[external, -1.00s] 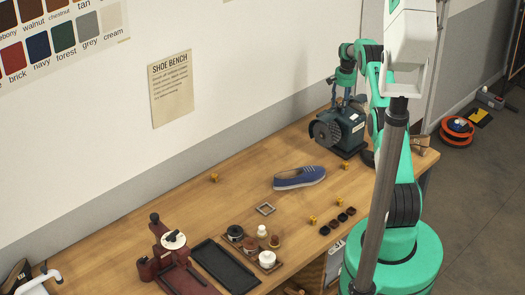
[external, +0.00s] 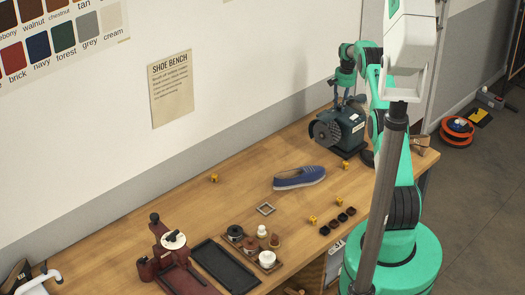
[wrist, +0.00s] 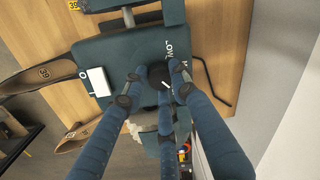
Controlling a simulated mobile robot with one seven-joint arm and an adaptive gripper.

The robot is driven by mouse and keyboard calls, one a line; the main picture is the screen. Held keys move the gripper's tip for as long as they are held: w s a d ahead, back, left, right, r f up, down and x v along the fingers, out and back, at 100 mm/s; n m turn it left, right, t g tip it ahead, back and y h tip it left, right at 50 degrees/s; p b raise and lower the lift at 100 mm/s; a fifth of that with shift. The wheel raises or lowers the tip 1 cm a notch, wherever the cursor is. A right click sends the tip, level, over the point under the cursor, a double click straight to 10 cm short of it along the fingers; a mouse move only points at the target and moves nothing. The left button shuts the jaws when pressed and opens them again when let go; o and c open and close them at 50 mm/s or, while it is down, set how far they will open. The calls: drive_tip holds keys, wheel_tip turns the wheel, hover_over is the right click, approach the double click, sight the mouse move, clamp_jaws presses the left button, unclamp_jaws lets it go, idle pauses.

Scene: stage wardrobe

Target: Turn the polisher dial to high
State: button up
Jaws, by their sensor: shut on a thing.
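The polisher (external: 340,130) is a dark green machine with a round wheel, at the far end of the bench. In the wrist view its housing (wrist: 115,55) carries a small black dial (wrist: 158,73) with a white pointer mark. Part of a white label reading "LOW" shows just right of the dial; other lettering is partly covered by a finger. My gripper (wrist: 157,88) has its blue-grey fingers closed around the dial. In the external view my gripper (external: 350,98) is above the polisher, and the dial is not discernible there. The dial's exact setting is unclear.
A white switch (wrist: 98,82) marked O and I sits left of the dial. A blue shoe (external: 299,178) and small yellow blocks lie on the bench (external: 240,200). Brown shoes (wrist: 45,72) lie beside the polisher. The wall is close behind it.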

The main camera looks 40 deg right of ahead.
drive_tip(key=shift+r, duration=0.1)
drive_tip(key=o, duration=1.2)
drive_tip(key=shift+c, duration=0.2)
wheel_tip(320, 180, up, 12)
drive_tip(key=shift+s+d, duration=0.25)
